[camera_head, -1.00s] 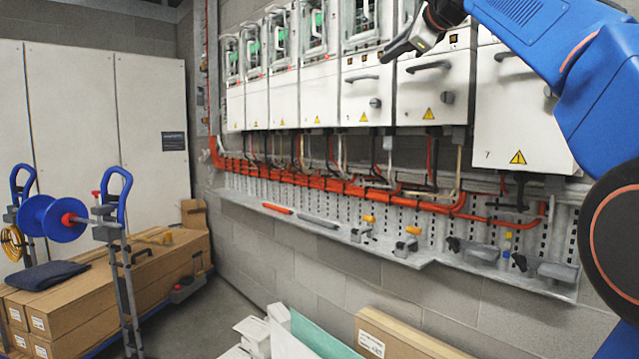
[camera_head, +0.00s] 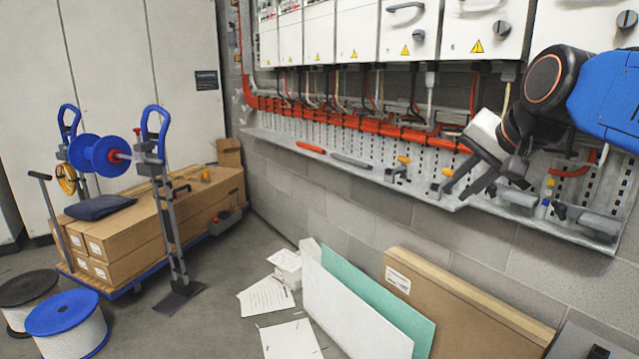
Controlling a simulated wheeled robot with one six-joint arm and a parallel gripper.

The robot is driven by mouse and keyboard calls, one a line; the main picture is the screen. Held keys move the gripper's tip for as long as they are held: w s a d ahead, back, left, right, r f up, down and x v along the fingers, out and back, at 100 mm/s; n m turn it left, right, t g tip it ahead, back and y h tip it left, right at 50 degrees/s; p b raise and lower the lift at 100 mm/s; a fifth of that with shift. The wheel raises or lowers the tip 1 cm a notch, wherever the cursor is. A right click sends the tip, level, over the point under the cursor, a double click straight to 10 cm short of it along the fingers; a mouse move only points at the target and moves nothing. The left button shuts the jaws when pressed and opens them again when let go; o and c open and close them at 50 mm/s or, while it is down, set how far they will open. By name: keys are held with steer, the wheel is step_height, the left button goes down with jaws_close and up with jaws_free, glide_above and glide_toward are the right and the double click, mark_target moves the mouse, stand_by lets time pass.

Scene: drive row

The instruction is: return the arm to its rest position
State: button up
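My blue and black arm comes in from the right. My gripper (camera_head: 453,195) is in front of the grey wall shelf, pointing down and to the left. Its two dark fingers look spread, with a gap between them and nothing seen in it. In the picture it overlaps the shelf and the orange-handled tools; I cannot tell how far it is from them. The rest position itself is not marked in view.
White drive cabinets (camera_head: 405,30) hang above orange cabling (camera_head: 350,122). The grey shelf (camera_head: 425,192) carries small tools. Boards and a long carton (camera_head: 465,305) lean below. A cart with boxes (camera_head: 125,230) and cable reels (camera_head: 65,320) stand left. Floor between is partly clear.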

steer(key=s+d+f+n+g, duration=0.1)
steer(key=s+f+n, duration=0.3)
steer(key=s+f, duration=0.5)
steer(key=s+d+f+n+g+h, duration=0.1)
steer(key=s+f+n, duration=0.3)
steer(key=s+f, duration=0.5)
step_height(320, 180, down, 9)
steer(key=shift+s+f+g, duration=0.15)
steer(key=shift+s+g, duration=0.2)
steer(key=shift+g, duration=0.35)
